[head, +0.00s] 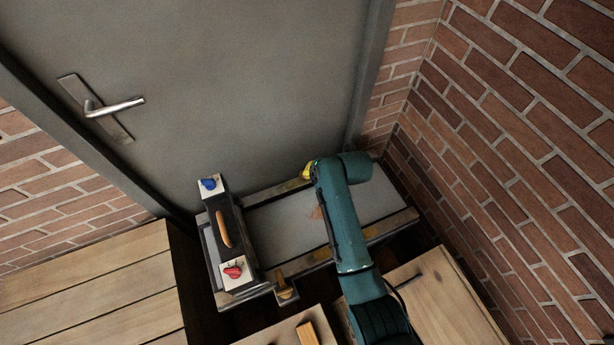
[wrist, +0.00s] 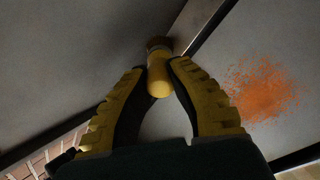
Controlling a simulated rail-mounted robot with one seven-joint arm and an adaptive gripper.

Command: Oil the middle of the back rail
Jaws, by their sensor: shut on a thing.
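In the wrist view my gripper (wrist: 158,76) is shut on a yellow cylindrical tool (wrist: 159,84) with a dark brownish round end. That end lies over or at the back rail (wrist: 194,25), a narrow strip with a dark edge; I cannot tell whether it touches. In the head view the back rail (head: 268,191) runs along the press bed's far side, by the door. The yellow of my gripper or its tool (head: 307,171) shows there, right of the rail's visible stretch. My arm hides the rail's right part.
The grey press bed (head: 283,222) bears a rusty orange patch (wrist: 262,90). At its left end stands a dark crosspiece (head: 229,232) with an orange handle, blue knob and red knob. A front rail (head: 392,222) lies nearer. Door behind, brick wall right, wooden tops in front.

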